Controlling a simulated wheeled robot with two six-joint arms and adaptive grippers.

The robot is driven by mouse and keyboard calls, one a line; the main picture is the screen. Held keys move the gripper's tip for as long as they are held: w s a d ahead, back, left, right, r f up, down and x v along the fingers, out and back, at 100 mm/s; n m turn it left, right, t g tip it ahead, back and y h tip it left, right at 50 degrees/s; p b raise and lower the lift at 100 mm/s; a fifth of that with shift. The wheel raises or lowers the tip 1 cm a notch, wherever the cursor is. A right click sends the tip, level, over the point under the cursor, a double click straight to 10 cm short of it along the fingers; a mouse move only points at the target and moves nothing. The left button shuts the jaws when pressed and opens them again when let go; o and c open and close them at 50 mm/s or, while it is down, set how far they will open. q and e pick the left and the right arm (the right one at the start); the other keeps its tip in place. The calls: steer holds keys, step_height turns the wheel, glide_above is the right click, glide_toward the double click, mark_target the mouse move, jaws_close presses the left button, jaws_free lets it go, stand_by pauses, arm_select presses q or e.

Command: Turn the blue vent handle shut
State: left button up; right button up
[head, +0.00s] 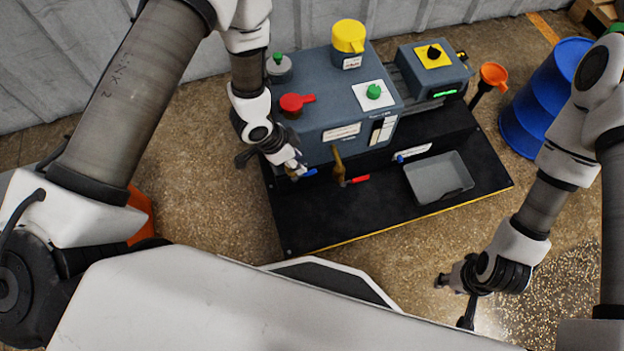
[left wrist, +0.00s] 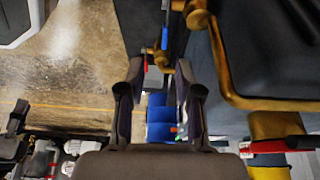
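A small blue handle (head: 310,172) sits low at the front left corner of the grey furnace housing (head: 335,110). My left gripper (head: 278,158) is close beside it and partly hides its valve. In the left wrist view, the blue handle (left wrist: 165,37) stands just beyond the tips of my left gripper (left wrist: 160,80), near brass fittings (left wrist: 186,72). Its two fingers are spread apart with no handle between them. A second blue handle (head: 400,158) is further right on the base. My right gripper (head: 456,300) is open and empty at the lower right, away from the machine.
A red-handled valve (head: 357,180) is just right of the left blue handle, by a brass pipe (head: 338,160). A grey tray (head: 438,178) lies on the black base (head: 330,222). A blue drum (head: 545,95) and orange funnel (head: 493,75) stand at right.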

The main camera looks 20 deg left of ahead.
mark_target(309, 171)
arm_select(q)
steer(key=f, duration=0.1)
steer(key=f+b, duration=0.1)
steer(key=f, duration=0.1)
steer(key=shift+w+d, duration=0.1)
steer(key=shift+w, duration=0.3)
steer(key=shift+b, duration=0.3)
steer(key=shift+d, duration=0.1)
steer(key=b+x, duration=0.2)
steer(key=x, duration=0.5)
steer(key=shift+w, duration=0.15)
jaws_close()
arm_select(e)
step_height(309, 171, down, 6)
steer(key=shift+f, duration=0.15)
